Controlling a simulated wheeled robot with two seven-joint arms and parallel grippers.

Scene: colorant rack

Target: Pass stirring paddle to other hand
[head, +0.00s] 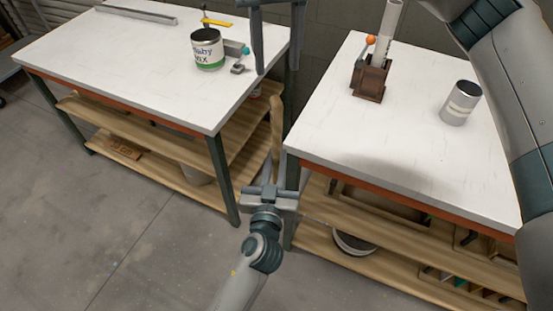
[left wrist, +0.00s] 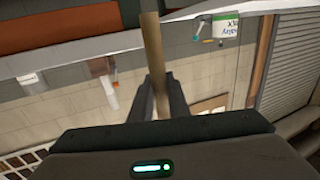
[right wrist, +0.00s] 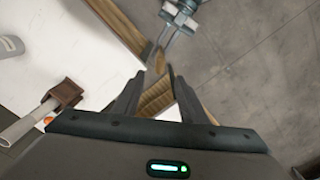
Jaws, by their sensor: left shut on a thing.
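The wooden stirring paddle (head: 277,125) stands roughly upright in the aisle between two tables. My left gripper (head: 268,193) is shut on its lower part; in the left wrist view the paddle (left wrist: 153,50) runs up between the fingers (left wrist: 160,92). My right gripper (head: 277,70) hangs above with its fingers spread, pointing down. In the head view its fingertips appear a little above the paddle's top. In the right wrist view the paddle (right wrist: 160,60) shows near the gap between the open fingertips (right wrist: 155,75), with my left gripper beyond. I cannot tell whether they touch.
The left white table (head: 130,75) holds a labelled can (head: 207,50), a yellow tool and small teal-knobbed items. The right table (head: 400,125) holds a brown block device (head: 369,82) and a grey metal can (head: 460,104). Wooden shelves lie below both. The aisle between is narrow.

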